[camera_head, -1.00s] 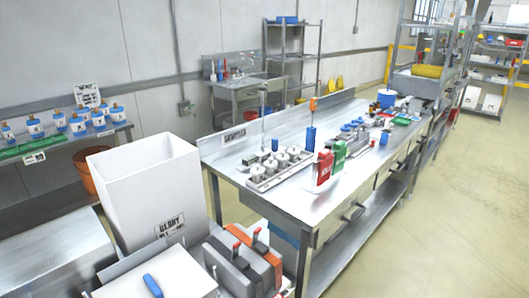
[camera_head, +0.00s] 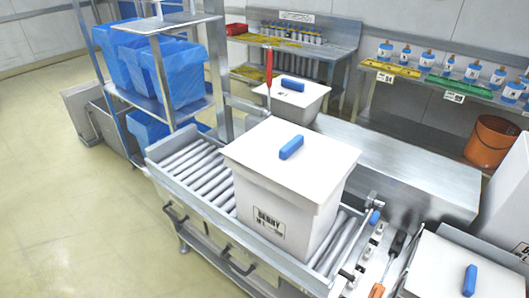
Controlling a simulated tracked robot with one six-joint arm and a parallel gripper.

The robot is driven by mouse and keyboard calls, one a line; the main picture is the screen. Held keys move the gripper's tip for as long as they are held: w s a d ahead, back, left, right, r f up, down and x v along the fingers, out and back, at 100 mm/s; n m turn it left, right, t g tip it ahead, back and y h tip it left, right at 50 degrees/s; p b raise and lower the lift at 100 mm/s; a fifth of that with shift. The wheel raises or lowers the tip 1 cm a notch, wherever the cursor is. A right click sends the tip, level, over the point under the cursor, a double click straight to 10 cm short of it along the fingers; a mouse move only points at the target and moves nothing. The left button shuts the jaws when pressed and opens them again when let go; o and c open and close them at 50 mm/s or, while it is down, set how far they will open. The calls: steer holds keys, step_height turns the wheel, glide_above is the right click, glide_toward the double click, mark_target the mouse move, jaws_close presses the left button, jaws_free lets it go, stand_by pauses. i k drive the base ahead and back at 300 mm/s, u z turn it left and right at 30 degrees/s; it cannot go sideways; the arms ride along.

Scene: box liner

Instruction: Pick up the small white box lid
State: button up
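Three white lids with blue handles are in view. One lid (camera_head: 325,163) lies on a white box (camera_head: 262,205) with a dark-lettered label, standing on a roller conveyor. A smaller-looking lid (camera_head: 310,91) covers a white tub (camera_head: 300,106) behind it. A third white lid (camera_head: 440,262) lies at the bottom right, partly cut off by the frame edge. I cannot tell for sure which is the small one. My gripper is not in view.
The roller conveyor (camera_head: 187,172) has bare rollers left of the box. A rack (camera_head: 180,108) with blue-lined bins stands at the left. Screwdriver-like tools (camera_head: 385,265) lie right of the conveyor. An orange bucket (camera_head: 490,140) stands at the right. Open floor (camera_head: 75,220) lies at the left.

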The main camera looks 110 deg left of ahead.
mark_target(305, 168)
steer(key=u, duration=4.65)
steer(key=i, duration=0.95)
steer(key=z, duration=0.1)
